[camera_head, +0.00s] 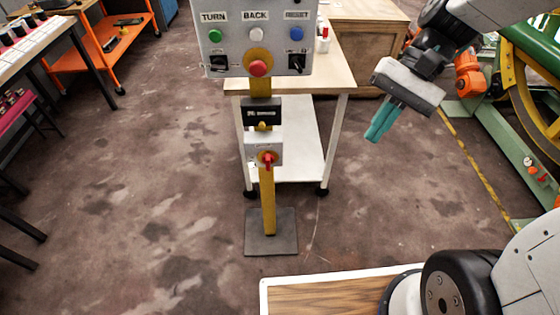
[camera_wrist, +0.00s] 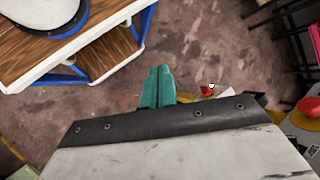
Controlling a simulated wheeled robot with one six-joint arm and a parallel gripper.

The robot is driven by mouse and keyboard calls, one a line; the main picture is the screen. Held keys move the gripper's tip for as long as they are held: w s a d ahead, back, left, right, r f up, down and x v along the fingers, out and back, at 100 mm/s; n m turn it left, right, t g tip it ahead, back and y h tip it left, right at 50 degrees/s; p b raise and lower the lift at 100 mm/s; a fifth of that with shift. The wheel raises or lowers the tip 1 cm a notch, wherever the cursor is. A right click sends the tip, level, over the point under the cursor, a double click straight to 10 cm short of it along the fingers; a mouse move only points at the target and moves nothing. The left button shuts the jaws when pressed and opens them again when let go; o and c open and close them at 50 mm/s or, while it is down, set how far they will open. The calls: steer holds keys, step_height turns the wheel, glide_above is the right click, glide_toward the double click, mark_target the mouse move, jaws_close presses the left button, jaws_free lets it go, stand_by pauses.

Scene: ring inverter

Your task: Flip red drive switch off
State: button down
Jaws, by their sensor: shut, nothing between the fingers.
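The red drive switch (camera_head: 268,160) sits on a small white box (camera_head: 250,150) low on a yellow post, in the middle of the head view. Its red handle looks roughly upright; its exact setting is too small to read. My gripper (camera_head: 372,138) is to the right of the post, apart from it, with its teal fingers shut, empty and pointing down-left. The shut fingers also show in the wrist view (camera_wrist: 158,72). A red part (camera_wrist: 207,90) shows just right of them, partly hidden by the gripper body; I cannot tell whether it is the switch.
Above the switch are a dark box (camera_head: 262,112) and a grey control panel (camera_head: 225,40) with a red mushroom button (camera_head: 258,68). Green and yellow machinery (camera_head: 515,110) is at right.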

mark_target(268, 162)
steer(key=w+a+f+m+y, duration=0.3)
steer(key=w+f+m+y, duration=0.45)
steer(key=w+f, duration=0.55)
steer(key=w+f+m+t+y, duration=0.2)
steer(key=f+m, duration=0.1)
steer(key=f, duration=0.5)
steer(key=w+d+f+m+t+y, duration=0.1)
steer(key=f+m, duration=0.3)
steer(key=f, duration=0.4)
steer(key=shift+w+f+t+y, duration=0.25)
steer(key=shift+w+t+y, duration=0.25)
steer(key=shift+t+y, duration=0.35)
steer(key=a, duration=1.4)
steer(key=shift+w, duration=0.25)
